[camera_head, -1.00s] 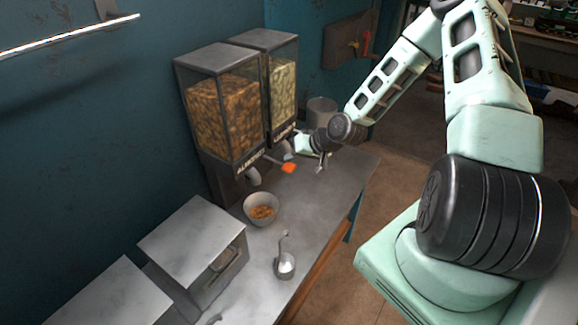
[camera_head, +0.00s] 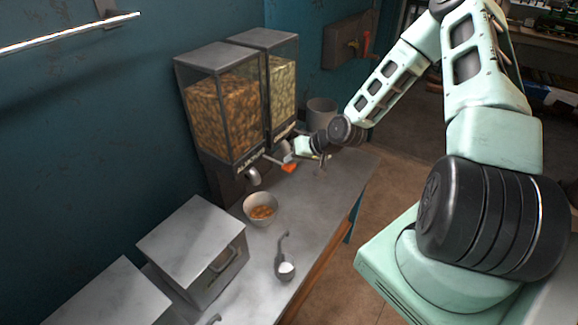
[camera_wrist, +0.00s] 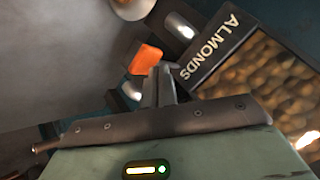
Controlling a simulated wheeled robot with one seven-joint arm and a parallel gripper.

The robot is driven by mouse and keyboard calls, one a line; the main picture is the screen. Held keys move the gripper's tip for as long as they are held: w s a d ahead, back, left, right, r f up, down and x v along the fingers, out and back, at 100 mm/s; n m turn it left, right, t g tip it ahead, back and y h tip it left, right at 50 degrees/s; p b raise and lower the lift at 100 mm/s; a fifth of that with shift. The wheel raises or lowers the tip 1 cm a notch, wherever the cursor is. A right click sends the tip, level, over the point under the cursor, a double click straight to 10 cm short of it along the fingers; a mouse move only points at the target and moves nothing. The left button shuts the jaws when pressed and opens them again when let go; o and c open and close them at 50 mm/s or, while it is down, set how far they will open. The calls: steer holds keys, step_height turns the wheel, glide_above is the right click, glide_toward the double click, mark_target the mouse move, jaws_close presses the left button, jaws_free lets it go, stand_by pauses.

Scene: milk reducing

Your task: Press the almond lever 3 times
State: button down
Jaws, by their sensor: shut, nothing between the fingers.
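The almond dispenser (camera_head: 225,115) is a clear bin of brown nuts, labelled ALMONDS, against the wall. Its lever (camera_head: 288,168) has an orange tip and sticks out over the counter. In the wrist view the orange tip (camera_wrist: 146,58) lies just beyond my fingertips. My gripper (camera_wrist: 160,75) is shut and empty, beside the lever; I cannot tell whether it touches it. In the head view my gripper (camera_head: 287,155) is small, close to the lever. A grey bowl (camera_head: 250,213) with some nuts in it stands by the dispenser's spout (camera_head: 253,177).
A second dispenser (camera_head: 283,85) with paler contents stands right behind the almond one. A grey pot (camera_head: 320,112) is beyond it. A metal box (camera_head: 193,245) and a small ladle (camera_head: 284,250) are nearer on the counter (camera_head: 325,205). The counter's right side is mostly clear.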

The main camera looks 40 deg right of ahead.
steer(key=shift+f+b, duration=0.9)
steer(key=shift+f, duration=0.4)
stand_by(0.9)
steer(key=shift+r, duration=0.1)
steer(key=shift+r+p, duration=1.35)
steer(key=shift+r, duration=0.3)
steer(key=shift+r+p, duration=2)
steer(key=shift+r, duration=0.5)
step_height(320, 180, up, 4)
steer(key=shift+f+p, duration=0.1)
steer(key=shift+p, duration=0.95)
steer(key=shift+f, duration=0.1)
